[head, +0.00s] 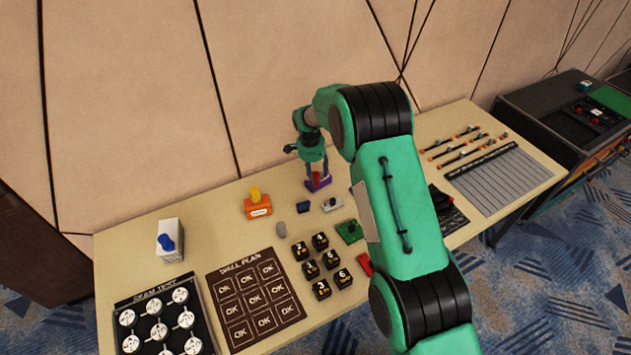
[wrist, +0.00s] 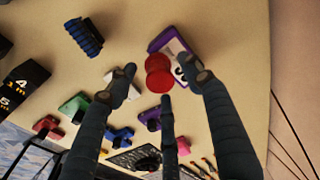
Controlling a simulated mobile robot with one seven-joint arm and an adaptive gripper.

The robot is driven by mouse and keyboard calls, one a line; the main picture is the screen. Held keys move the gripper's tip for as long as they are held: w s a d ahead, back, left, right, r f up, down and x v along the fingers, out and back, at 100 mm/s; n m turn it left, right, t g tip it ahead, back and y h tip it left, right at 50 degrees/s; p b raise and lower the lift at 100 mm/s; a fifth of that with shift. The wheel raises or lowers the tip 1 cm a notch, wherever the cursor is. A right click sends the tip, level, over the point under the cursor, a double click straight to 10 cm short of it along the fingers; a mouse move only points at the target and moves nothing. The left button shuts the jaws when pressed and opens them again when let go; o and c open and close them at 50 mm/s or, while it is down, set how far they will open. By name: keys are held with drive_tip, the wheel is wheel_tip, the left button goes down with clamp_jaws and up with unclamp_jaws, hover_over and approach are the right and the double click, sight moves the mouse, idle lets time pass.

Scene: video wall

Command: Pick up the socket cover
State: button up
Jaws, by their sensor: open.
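A purple block (wrist: 170,44) with a white label and a red, spool-shaped knob (wrist: 158,77) lies under my gripper (wrist: 161,80) in the wrist view. No readable label names the socket cover, so I cannot tell for sure that this is it. My gripper's fingers are spread around the red knob, with gaps visible beside it. I cannot tell whether any finger touches it. In the head view my gripper (head: 318,178) points down over the purple block (head: 318,185) near the back of the table, and its fingers partly hide the knob.
An orange block with a yellow knob (head: 258,208) and a small dark blue piece (head: 303,207) are left of my gripper. A white piece (head: 332,204) and green piece (head: 349,231) lie in front. Black numbered cubes (head: 311,269) stand nearer. The wall is close behind.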

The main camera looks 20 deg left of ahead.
drive_tip(key=shift+f, duration=0.7)
drive_tip(key=c, duration=1)
drive_tip(key=shift+r, duration=0.1)
drive_tip(key=shift+w+r, duration=0.1)
drive_tip(key=shift+r, duration=0.7)
wheel_tip(320, 180, up, 2)
drive_tip(key=s+d, duration=0.2)
drive_tip(key=s, duration=0.2)
drive_tip(key=s+d+p, duration=0.1)
drive_tip(key=s+d, duration=0.2)
drive_tip(key=s, duration=0.2)
drive_tip(key=s+d+r, duration=0.1)
drive_tip(key=s+d, duration=0.2)
drive_tip(key=s, duration=0.2)
drive_tip(key=shift+r, duration=0.1)
